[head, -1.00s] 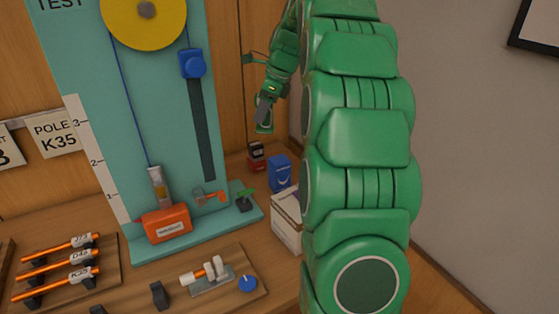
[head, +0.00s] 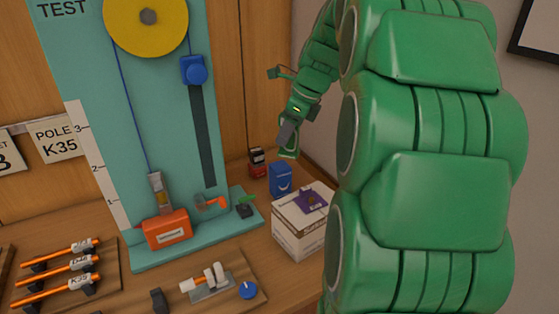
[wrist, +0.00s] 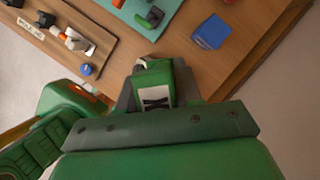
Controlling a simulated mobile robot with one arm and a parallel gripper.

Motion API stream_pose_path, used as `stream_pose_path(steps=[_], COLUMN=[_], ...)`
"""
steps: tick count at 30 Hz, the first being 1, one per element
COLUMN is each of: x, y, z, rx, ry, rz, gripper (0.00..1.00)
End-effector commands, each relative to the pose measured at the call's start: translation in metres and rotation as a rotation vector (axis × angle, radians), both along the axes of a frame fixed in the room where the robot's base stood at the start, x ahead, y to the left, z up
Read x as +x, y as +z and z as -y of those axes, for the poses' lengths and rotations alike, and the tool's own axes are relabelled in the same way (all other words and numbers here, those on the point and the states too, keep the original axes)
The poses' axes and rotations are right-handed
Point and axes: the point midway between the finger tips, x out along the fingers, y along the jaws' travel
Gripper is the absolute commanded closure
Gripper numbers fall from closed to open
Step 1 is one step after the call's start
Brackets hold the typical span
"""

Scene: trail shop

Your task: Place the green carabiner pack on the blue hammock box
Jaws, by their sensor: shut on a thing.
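The green carabiner pack (wrist: 153,80) is between the fingers of my gripper (wrist: 150,92) in the wrist view, with a white label and dark print facing the camera. In the head view my gripper (head: 287,137) holds it above the table, its green lower end (head: 290,152) just above and slightly right of the blue hammock box. The blue hammock box (head: 281,180) stands upright on the table near the back wall. It also shows in the wrist view (wrist: 211,32), ahead and to the right of the pack, its top bare. The pack and box appear apart.
A white carton (head: 300,229) with a purple pack (head: 311,200) on top stands in front of the blue box. A small red item (head: 257,163) stands behind it. The teal test stand (head: 150,252) is to the left. My arm hides the right side.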

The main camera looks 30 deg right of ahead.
Motion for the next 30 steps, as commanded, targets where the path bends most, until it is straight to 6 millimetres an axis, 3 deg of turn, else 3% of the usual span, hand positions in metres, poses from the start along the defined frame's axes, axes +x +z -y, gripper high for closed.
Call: stream_pose_path(steps=[22,30], x=[0.084,0.11], y=[-0.04,-0.077], z=[0.03,0.039], rx=[0.0,0.003], ry=[0.001,0.001], rz=[-0.001,-0.005], gripper=[1.0,1.0])
